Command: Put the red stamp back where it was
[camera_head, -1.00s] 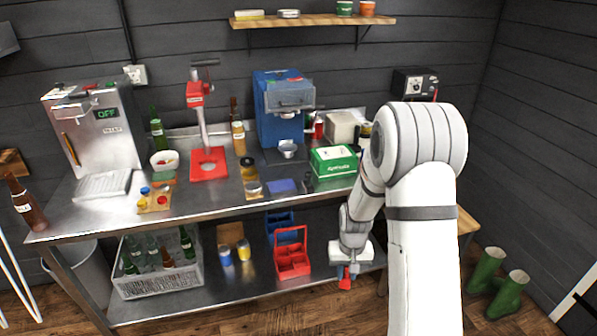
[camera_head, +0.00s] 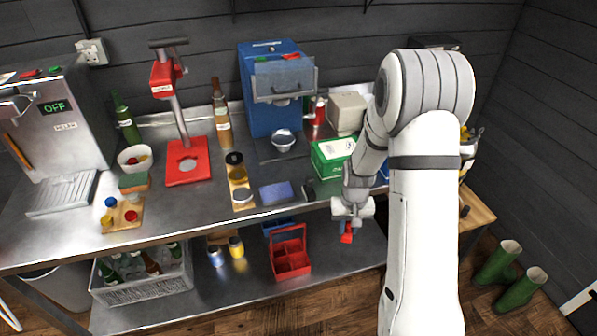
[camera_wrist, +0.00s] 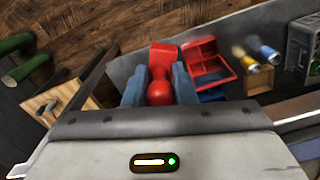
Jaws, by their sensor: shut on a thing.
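The red stamp (camera_wrist: 160,88) is held between the two blue-grey fingers of my gripper (camera_wrist: 159,84) in the wrist view. Its rounded knob is toward the camera and its red block end points away. In the head view my gripper (camera_head: 350,222) is in front of the bench's front edge, at the right, and the stamp (camera_head: 347,235) hangs below it as a small red shape. My gripper is shut on the stamp, apart from the bench as far as I can tell.
The steel bench top (camera_head: 70,230) holds a blue pad (camera_head: 276,192), a green box (camera_head: 335,152), a blue machine (camera_head: 262,105) and a red capper (camera_head: 188,165). The lower shelf holds a red carrier (camera_head: 290,258) and a bottle crate (camera_head: 140,282). Green boots (camera_head: 508,285) stand on the floor at right.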

